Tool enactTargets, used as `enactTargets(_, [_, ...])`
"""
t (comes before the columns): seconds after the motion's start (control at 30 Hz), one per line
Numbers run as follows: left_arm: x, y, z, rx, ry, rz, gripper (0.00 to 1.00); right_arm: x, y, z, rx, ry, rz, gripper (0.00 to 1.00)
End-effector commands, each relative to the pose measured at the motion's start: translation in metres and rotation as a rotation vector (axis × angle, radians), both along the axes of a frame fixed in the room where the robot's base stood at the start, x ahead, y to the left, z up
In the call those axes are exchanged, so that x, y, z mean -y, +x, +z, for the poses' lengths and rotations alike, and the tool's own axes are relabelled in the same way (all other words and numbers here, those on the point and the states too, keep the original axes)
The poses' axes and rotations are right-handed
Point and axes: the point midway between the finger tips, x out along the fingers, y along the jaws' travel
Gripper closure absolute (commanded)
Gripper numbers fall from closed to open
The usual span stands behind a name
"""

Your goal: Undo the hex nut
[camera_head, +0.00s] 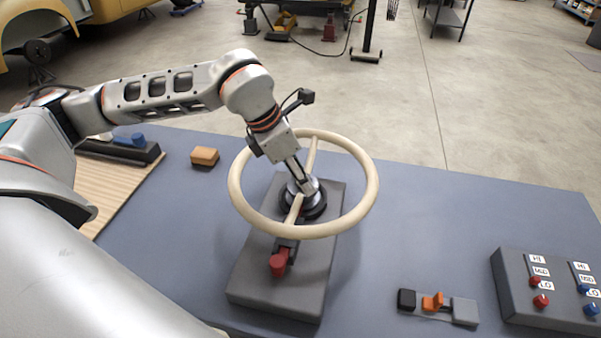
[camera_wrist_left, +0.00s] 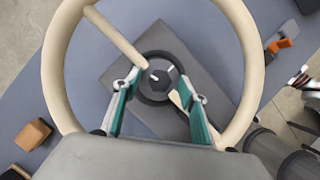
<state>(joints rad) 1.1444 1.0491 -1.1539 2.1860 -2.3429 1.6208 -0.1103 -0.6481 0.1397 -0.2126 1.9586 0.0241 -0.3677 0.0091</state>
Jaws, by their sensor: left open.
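A cream steering wheel (camera_head: 366,205) sits on a dark hub on a grey block (camera_head: 265,290); its rim also shows in the left wrist view (camera_wrist_left: 243,40). In that view the dark hex nut (camera_wrist_left: 167,86) lies at the hub's centre, with a pale stud tip beside its middle. My left gripper (camera_head: 303,184) reaches down over the hub, inside the rim. In the wrist view its teal-sided fingers (camera_wrist_left: 159,86) stand apart, one on each side of the nut. I cannot tell whether they touch it. In the head view the gripper mostly hides the nut. My right gripper is not seen.
A red-handled clamp (camera_head: 279,263) is on the block's near part. An orange-brown block (camera_head: 205,156) lies left of the wheel. A small latch piece with an orange lever (camera_head: 433,301) and a grey switch box (camera_head: 545,290) are at right.

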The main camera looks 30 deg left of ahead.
Motion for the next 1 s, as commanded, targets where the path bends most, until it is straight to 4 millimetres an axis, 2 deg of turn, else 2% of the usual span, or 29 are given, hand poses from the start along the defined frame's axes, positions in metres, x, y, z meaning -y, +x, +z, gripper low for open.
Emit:
enactTargets(0.03, [0.0,0.0,0.0,0.0,0.0,0.0,0.63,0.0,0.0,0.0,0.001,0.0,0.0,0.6])
enactTargets(0.17, [0.0,0.0,0.0,0.0,0.0,0.0,0.96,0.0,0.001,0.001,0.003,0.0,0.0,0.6])
enactTargets(0.57, [0.001,0.0,-0.001,0.001,0.0,0.04,0.96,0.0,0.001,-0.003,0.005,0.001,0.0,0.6])
enactTargets(0.77, [0.002,0.0,-0.002,0.003,0.001,0.151,0.96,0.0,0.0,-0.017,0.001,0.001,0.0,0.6])
enactTargets(1.0, [0.003,-0.001,-0.003,0.002,0.0,0.361,0.96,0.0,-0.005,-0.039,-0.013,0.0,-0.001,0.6])
